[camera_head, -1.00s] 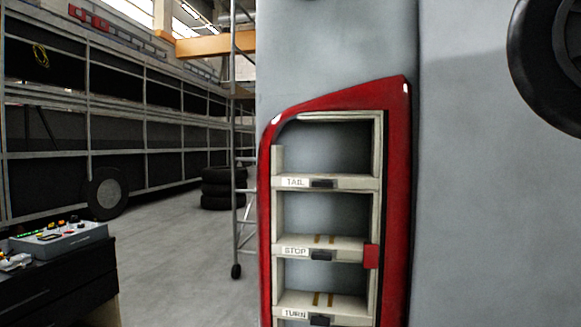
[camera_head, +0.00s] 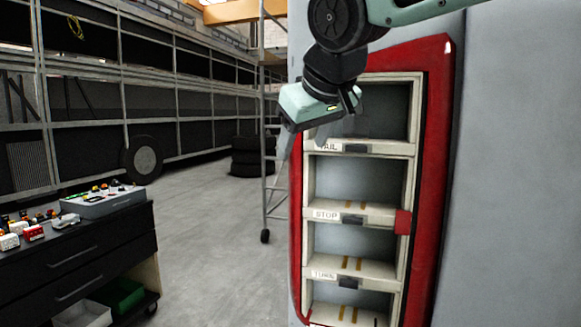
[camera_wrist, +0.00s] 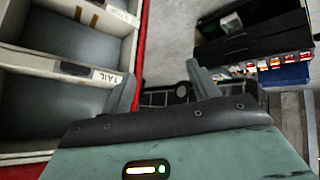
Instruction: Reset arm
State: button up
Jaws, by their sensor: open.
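My gripper (camera_head: 305,143) is at the upper left of the red-framed lamp housing (camera_head: 437,130) in the head view, in front of its TAIL compartment and left edge. Its two fingers point down. In the wrist view my gripper (camera_wrist: 162,85) has its fingers spread with nothing between them. The TAIL bay (camera_wrist: 45,105) lies to the left in that view. The visible bays, labelled TAIL, STOP and TURN, look empty of lamps. My arm covers the top left corner of the housing.
A black drawer cart (camera_head: 80,255) at the left carries a grey control box (camera_head: 100,203) and small red and white items. A ladder (camera_head: 272,150) stands behind the gripper. Stacked tyres (camera_head: 252,158) stand farther back. Open floor (camera_head: 205,240) lies between cart and housing.

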jog(key=s+d+f+g+h, duration=0.1)
jog(key=s+d+f+g, duration=0.3)
jog(key=s+f, duration=1)
jog(key=s+d+f+g+h, duration=0.1)
jog(key=s+d+f+g, duration=0.3)
jog(key=s+f, duration=1)
jog(key=d+f, duration=0.1)
jog(key=d, duration=0.2)
jog(key=shift+d+f, duration=0.3)
jog(key=shift+d, duration=0.1)
